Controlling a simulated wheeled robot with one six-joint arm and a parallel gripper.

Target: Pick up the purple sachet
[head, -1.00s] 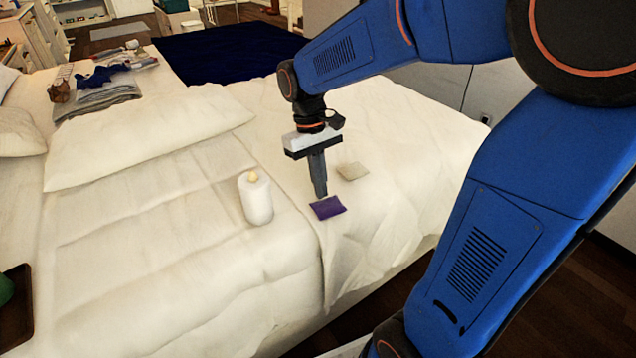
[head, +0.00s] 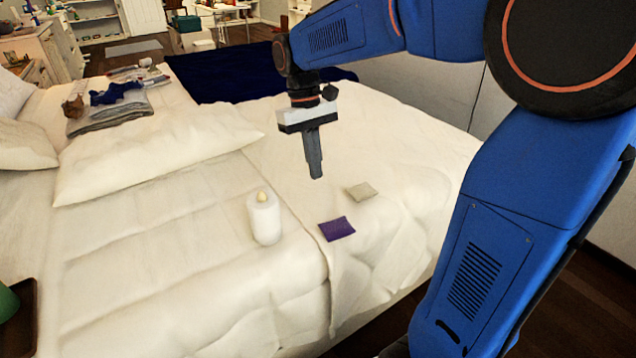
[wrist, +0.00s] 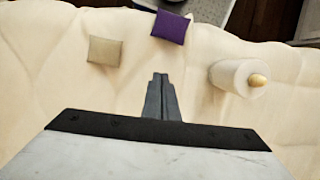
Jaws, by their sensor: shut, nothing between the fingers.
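The purple sachet (head: 337,229) lies flat on the white bed cover near the bed's front edge. It also shows at the top of the wrist view (wrist: 171,28), beyond my fingertips. My gripper (head: 316,176) points down above the bed, shut and empty, apart from the sachet and farther back from the edge. In the wrist view its fingers (wrist: 159,78) are together with nothing between them.
A beige sachet (head: 361,191) lies just behind and right of the purple one. A white candle (head: 264,218) stands to the left. A long pillow (head: 155,155), folded clothes (head: 108,108) and a dark tray (head: 30,318) are farther left. Bare cover surrounds the sachets.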

